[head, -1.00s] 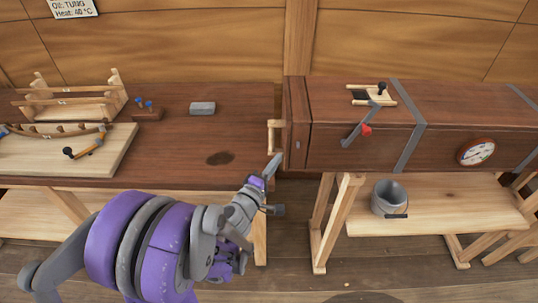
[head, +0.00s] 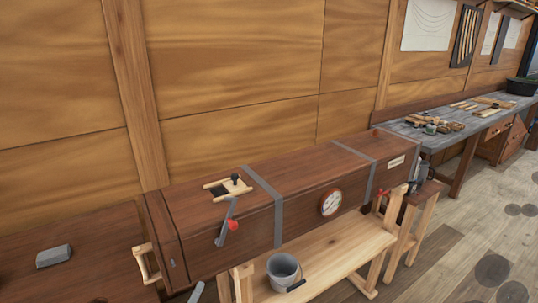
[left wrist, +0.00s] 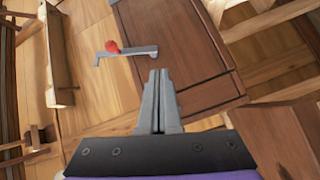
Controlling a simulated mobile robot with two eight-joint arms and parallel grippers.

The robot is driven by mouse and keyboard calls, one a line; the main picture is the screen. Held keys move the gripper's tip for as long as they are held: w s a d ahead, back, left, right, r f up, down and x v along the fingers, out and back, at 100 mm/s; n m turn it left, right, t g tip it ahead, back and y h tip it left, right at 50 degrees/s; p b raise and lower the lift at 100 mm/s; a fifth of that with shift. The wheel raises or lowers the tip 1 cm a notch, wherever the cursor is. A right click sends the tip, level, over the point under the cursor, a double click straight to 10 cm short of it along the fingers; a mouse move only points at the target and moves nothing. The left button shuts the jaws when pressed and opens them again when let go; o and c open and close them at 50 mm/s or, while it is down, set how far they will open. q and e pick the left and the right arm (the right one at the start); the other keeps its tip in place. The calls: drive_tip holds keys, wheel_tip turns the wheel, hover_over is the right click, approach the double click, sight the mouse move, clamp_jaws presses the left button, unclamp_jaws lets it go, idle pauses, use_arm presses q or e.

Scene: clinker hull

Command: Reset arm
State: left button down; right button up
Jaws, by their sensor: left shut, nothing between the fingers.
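My left gripper (head: 196,292) shows only as a grey tip at the bottom edge of the head view, below the door end of the long wooden box (head: 300,192). In the left wrist view my left gripper (left wrist: 158,75) is shut and empty, its two fingers together. Beyond its tips lies a dark brown wooden surface (left wrist: 180,35). A grey crank lever (left wrist: 140,51) with a red knob (left wrist: 113,46) lies ahead and to the left of the fingers. My right gripper is in neither view.
The box has a wooden door handle (head: 146,262), a crank with a red knob (head: 233,225) and a round gauge (head: 331,202). A grey bucket (head: 283,270) stands on the pale shelf below. A grey block (head: 53,256) lies on the left bench. A tool bench (head: 430,138) stands far right, with open floor before it.

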use_arm(q)
drive_tip(key=s+d+f+m+g+h, duration=0.3)
drive_tip(key=s+d+m+g, duration=0.35)
drive_tip(key=d+m, duration=0.2)
drive_tip(key=s+a+f+m+g+y, duration=0.2)
drive_tip(key=s+a+y, duration=0.1)
drive_tip(key=s, duration=0.2)
drive_tip(key=s+a+f+m+g+y, duration=0.1)
drive_tip(key=s+a+f+g+y, duration=0.1)
drive_tip(key=s, duration=0.4)
drive_tip(key=shift+s+a+f+m+g+y, duration=0.3)
drive_tip(key=shift+a+g+y, duration=0.25)
drive_tip(key=shift+a, duration=0.7)
drive_tip(key=shift+w, duration=0.1)
